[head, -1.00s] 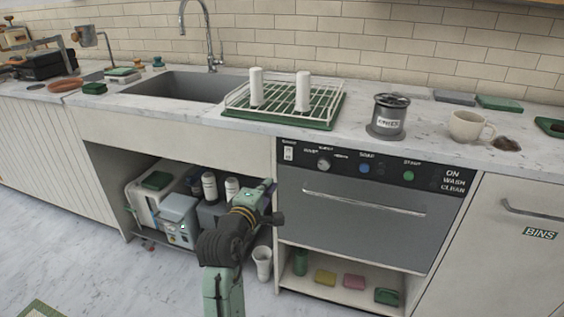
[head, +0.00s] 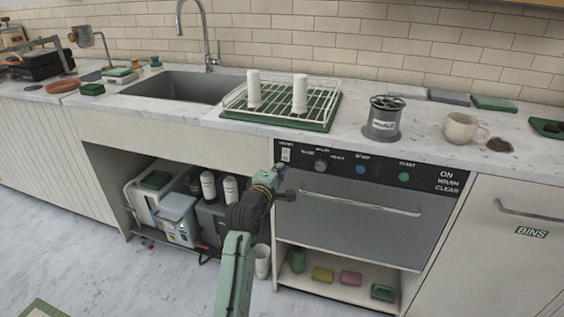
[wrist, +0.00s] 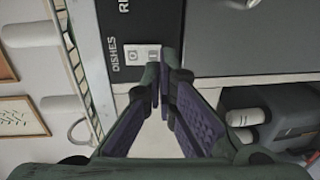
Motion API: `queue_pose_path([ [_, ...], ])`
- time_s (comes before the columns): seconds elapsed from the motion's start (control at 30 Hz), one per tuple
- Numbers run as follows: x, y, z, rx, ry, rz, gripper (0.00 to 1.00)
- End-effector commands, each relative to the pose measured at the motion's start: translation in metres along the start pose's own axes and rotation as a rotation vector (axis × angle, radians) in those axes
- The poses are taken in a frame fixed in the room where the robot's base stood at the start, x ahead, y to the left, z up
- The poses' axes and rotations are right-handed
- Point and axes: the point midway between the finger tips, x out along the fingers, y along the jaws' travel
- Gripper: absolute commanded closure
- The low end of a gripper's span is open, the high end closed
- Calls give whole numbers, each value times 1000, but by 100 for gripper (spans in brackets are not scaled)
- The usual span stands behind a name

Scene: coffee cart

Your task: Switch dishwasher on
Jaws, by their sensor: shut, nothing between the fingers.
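The dishwasher (head: 361,215) has a grey door and a black control strip under the counter. A white rocker switch (head: 286,155) is at the strip's left end. In the wrist view the rocker switch (wrist: 143,54) sits beside the label "DISHES". My gripper (head: 281,169) is just below the switch in the head view. In the wrist view my gripper's fingertips (wrist: 164,86) are together and empty, close to the switch; I cannot tell whether they touch it. The switch's setting is too small to tell.
A dial (head: 321,165), a blue button (head: 361,169) and a green button (head: 404,177) are further right on the strip. A dish rack (head: 318,120) stands on the counter above. The open cupboard left of the dishwasher holds bottles and boxes.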

Motion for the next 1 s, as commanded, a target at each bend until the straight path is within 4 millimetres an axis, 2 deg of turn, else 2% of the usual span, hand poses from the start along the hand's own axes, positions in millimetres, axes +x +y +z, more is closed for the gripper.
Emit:
queue_pose_path([
  [0.1, 17, 2, 0, 3, 0, -2, 100],
  [0.3, 32, 1, 0, 2, 1, 0, 100],
  [0.67, 33, 0, 0, 0, 1, 1, 100],
  [0.9, 44, -12, 2, -2, -4, 82, 100],
  [0.93, 41, -2, 0, 1, -2, 80, 100],
  [1.0, 41, -1, 0, 1, -1, 76, 100],
])
